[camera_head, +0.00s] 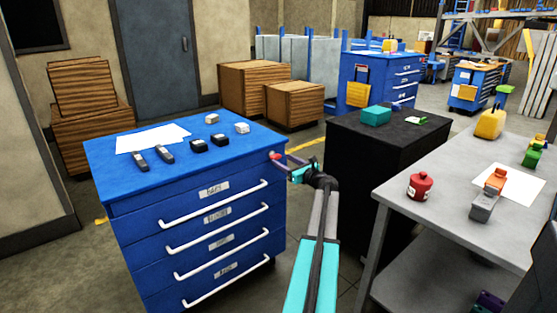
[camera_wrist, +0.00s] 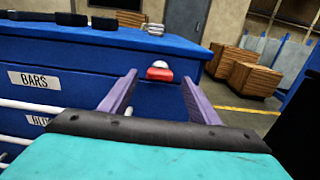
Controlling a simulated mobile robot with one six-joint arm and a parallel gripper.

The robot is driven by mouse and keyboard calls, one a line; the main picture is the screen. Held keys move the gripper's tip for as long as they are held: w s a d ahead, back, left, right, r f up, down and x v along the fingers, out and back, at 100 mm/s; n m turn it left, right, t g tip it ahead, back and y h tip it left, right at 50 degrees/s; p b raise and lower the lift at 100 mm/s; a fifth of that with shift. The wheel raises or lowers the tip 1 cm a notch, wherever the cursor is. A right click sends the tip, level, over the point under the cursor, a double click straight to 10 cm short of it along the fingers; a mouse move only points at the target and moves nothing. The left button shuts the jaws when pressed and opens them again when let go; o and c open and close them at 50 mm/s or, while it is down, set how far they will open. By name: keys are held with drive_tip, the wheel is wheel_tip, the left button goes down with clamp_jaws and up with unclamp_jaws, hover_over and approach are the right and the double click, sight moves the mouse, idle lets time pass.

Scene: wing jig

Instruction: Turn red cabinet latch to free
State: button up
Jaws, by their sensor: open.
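The red latch (camera_head: 275,156) sits at the top right corner of the front of the blue drawer cabinet (camera_head: 132,192). In the wrist view the red latch (camera_wrist: 160,74) shows a pale round part above it and lies just beyond the fingertips, between them. My gripper (camera_wrist: 158,82) is open, with its two purple fingers spread to either side of the latch. In the head view my gripper (camera_head: 284,158) reaches to the cabinet's right corner, its fingers close to the latch. I cannot tell whether they touch it.
White paper (camera_head: 152,138), several black tools and a grey block (camera_head: 242,128) lie on the cabinet top. White drawer handles (camera_head: 215,204) stick out below. A black cabinet (camera_head: 365,160) and a grey table (camera_head: 420,208) stand to the right. Floor shows between them.

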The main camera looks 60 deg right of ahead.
sight(278, 158)
drive_tip(key=shift+x, duration=1.95)
drive_tip(key=shift+c, duration=0.4)
drive_tip(key=c, duration=1)
